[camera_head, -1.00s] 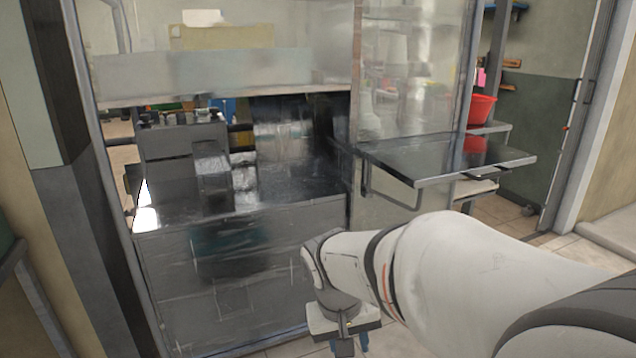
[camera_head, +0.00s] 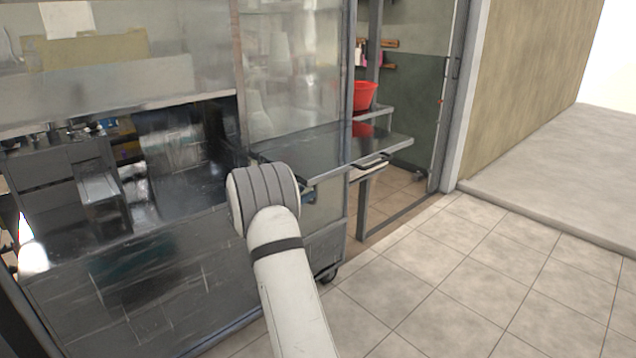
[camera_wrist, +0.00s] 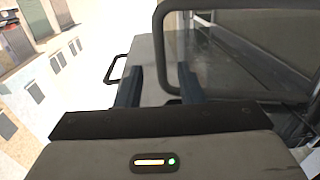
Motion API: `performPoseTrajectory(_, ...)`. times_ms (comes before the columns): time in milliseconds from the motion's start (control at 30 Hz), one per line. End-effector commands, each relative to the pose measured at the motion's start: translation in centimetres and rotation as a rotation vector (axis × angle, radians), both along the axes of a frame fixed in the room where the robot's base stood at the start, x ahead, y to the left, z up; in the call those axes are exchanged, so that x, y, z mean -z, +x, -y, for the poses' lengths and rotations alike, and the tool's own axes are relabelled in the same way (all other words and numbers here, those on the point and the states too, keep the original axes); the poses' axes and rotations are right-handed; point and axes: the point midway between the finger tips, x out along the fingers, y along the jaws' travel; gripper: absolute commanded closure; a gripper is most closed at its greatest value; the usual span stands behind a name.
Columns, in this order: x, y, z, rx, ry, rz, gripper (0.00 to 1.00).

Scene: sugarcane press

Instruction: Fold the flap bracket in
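The flap (camera_head: 340,150) is a dark metal shelf that stands out level from the cart's side in the head view. In the wrist view its grey surface (camera_wrist: 148,60) lies ahead of my gripper, with a small handle (camera_wrist: 112,68) at its left edge. The flap bracket (camera_wrist: 160,50) looks like a dark bent bar, close in front of my gripper in the wrist view. My gripper (camera_wrist: 159,86) is open, its two dark fingers apart, and part of the bar shows between or just beyond them. Contact cannot be told. In the head view my arm hides the bracket and gripper.
The metal and glass press cart (camera_head: 140,270) fills the left of the head view. A red bucket (camera_head: 364,96) stands on a shelf behind the flap. A door frame (camera_head: 455,100) rises to the right. The tiled floor (camera_head: 480,270) at right is clear.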

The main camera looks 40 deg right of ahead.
Motion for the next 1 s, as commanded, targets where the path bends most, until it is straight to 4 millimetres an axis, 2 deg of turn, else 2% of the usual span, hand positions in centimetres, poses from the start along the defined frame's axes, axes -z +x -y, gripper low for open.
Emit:
performPoseTrajectory(400,0.0,1.0,5.9,-0.002,-0.005,0.010,0.66)
performPoseTrajectory(500,0.0,1.2,6.9,-0.004,-0.004,0.008,0.66)
performPoseTrajectory(867,0.0,1.3,7.5,-0.005,-0.003,0.008,0.66)
performPoseTrajectory(1000,0.0,1.3,7.4,-0.005,-0.003,0.008,0.76)
